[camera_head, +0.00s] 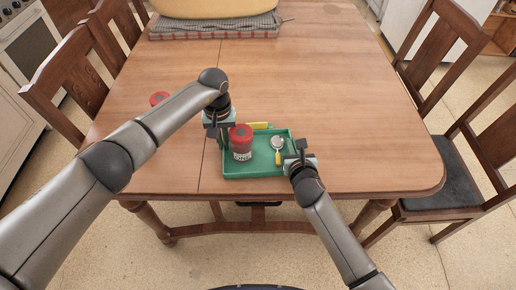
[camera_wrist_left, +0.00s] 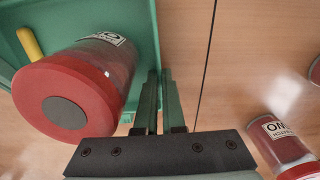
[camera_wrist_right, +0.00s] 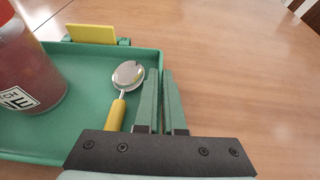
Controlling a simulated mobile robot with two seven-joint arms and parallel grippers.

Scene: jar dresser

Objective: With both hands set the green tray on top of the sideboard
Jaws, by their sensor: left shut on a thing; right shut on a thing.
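The green tray (camera_head: 262,167) is at the front edge of the wooden table; whether it touches the tabletop I cannot tell. My left gripper (camera_head: 220,135) is shut on the tray's left wall, which shows in the left wrist view (camera_wrist_left: 150,30). My right gripper (camera_head: 291,160) is shut on the tray's right wall, also seen in the right wrist view (camera_wrist_right: 150,62). The sideboard is not identifiable in these frames.
The wooden table (camera_head: 330,90) is mostly clear. Another red-lidded jar (camera_head: 159,98) stands left of the tray, partly behind my left arm. A cloth (camera_head: 215,30) under a large yellowish object (camera_head: 215,7) lies at the far end. Chairs (camera_head: 438,60) flank the table.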

